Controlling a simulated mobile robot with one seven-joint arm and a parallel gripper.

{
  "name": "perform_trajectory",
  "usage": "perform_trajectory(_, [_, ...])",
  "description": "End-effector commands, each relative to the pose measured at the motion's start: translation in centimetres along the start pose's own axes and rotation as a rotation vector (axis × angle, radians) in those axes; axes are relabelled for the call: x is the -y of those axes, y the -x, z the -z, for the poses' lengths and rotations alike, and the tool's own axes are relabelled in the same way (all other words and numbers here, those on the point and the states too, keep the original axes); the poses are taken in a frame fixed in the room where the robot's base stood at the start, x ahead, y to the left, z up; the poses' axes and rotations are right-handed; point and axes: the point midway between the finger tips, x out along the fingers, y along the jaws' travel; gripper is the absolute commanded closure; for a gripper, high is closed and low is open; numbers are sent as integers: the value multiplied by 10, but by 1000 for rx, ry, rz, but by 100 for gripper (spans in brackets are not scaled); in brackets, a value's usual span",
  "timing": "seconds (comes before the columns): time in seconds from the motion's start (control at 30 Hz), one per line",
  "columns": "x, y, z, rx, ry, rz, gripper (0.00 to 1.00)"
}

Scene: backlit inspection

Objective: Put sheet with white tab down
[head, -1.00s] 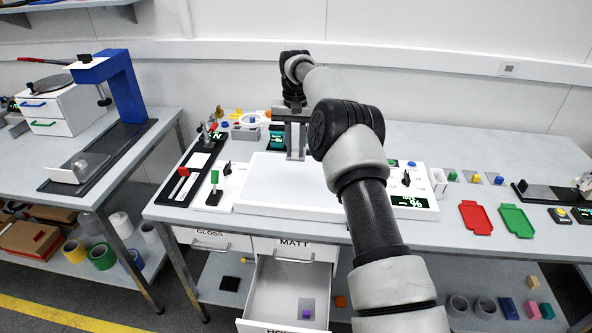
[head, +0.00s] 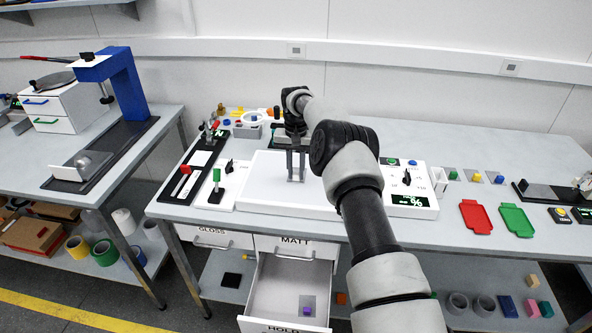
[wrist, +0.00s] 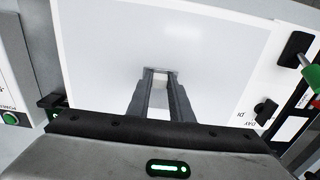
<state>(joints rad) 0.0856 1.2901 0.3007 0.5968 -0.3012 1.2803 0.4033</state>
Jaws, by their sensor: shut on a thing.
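My gripper (head: 297,179) is over the white light panel (head: 258,198) in the head view, fingers pointing down. In the wrist view my gripper (wrist: 160,74) is shut on a small pale piece (wrist: 160,71) between its fingertips, which appears to be the white tab of the sheet. The rest of the sheet cannot be made out against the white panel (wrist: 205,50). The fingertips are close to the panel; whether the sheet touches it I cannot tell.
An open drawer (head: 262,293) below the table holds a small sheet with a purple tab (head: 307,306). A red tray (head: 475,216) and a green tray (head: 516,220) lie nearby. Black switches (head: 229,166) stand left of the panel.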

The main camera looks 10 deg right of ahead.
Motion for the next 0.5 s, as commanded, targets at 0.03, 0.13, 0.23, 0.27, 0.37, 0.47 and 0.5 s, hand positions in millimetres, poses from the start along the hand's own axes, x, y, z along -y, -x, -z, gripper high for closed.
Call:
perform_trajectory(0.03, [0,1,0,-2,0,0,100])
perform_trajectory(0.13, [0,1,0,-1,0,0,100])
perform_trajectory(0.23, [0,-1,0,-1,0,0,100])
perform_trajectory(0.27, [0,-3,0,-1,0,0,100])
perform_trajectory(0.37, [0,-2,0,-1,0,0,72])
perform_trajectory(0.47, [0,-2,0,-1,0,0,62])
perform_trajectory(0.5, [0,-2,0,-1,0,0,62])
